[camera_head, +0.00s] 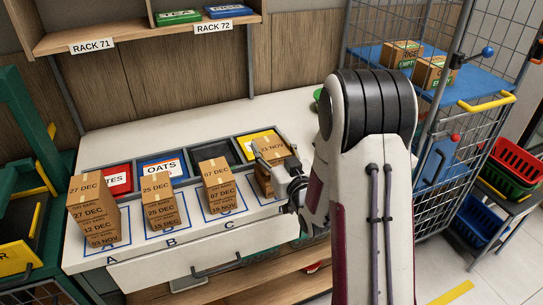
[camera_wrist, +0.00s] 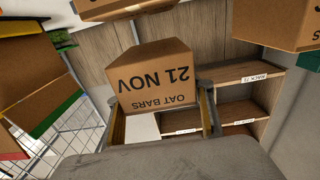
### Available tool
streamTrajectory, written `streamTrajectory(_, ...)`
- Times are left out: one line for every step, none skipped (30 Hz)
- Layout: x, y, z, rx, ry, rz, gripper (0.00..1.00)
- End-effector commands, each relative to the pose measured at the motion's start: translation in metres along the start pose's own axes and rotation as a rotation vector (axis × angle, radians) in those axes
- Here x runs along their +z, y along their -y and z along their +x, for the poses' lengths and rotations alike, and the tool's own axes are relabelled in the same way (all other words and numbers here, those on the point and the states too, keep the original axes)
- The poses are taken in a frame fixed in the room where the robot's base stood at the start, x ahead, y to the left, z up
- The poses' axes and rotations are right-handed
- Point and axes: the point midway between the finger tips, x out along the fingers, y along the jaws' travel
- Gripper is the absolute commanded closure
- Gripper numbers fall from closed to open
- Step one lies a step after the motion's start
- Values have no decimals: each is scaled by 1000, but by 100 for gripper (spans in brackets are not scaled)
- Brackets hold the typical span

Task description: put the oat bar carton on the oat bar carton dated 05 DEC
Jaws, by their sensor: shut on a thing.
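My gripper (camera_head: 274,166) is shut on an oat bar carton (camera_head: 274,148) at the right end of the bench. In the wrist view this carton (camera_wrist: 155,75) reads OAT BARS 21 NOV, upside down, between the two fingers. I cannot tell whether it touches anything below. Carton stacks stand to its left: one at A (camera_head: 92,208) with 27 DEC on top, one at B (camera_head: 160,200) with 25 DEC on top, one at C (camera_head: 217,185) with 07 DEC on top. I cannot make out a 05 DEC label; the smaller dates are hard to read.
Coloured bins, red (camera_head: 118,180) and blue (camera_head: 160,165) among them, line the bench behind the stacks. A shelf (camera_head: 150,32) hangs above. A wire cart (camera_head: 430,85) with cartons stands at the right. The white bench top (camera_head: 140,138) is clear behind the bins.

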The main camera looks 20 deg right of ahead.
Motion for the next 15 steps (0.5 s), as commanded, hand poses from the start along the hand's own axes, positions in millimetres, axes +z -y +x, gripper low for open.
streamTrajectory(5, 0, 0, 0, 1, 0, 75)
streamTrajectory(8, 0, 0, 0, 2, 0, 75)
streamTrajectory(11, 0, 0, 0, 1, 0, 75)
streamTrajectory(14, 0, 0, 0, 1, 0, 75)
streamTrajectory(16, 0, 0, 0, 2, 0, 75)
streamTrajectory(20, 0, 0, 0, 2, 0, 75)
streamTrajectory(22, 0, 0, 0, 1, 0, 75)
streamTrajectory(24, 0, 0, 0, 0, 0, 75)
streamTrajectory(27, 0, 0, 0, 1, 0, 75)
streamTrajectory(29, 0, 0, 0, 1, 0, 75)
streamTrajectory(30, 0, 0, 0, 1, 0, 75)
streamTrajectory(31, 0, 0, 0, 0, 0, 75)
streamTrajectory(32, 0, 0, 0, -1, 0, 75)
streamTrajectory(32, 0, 0, 0, -2, 0, 75)
streamTrajectory(32, 0, 0, 0, -2, 0, 75)
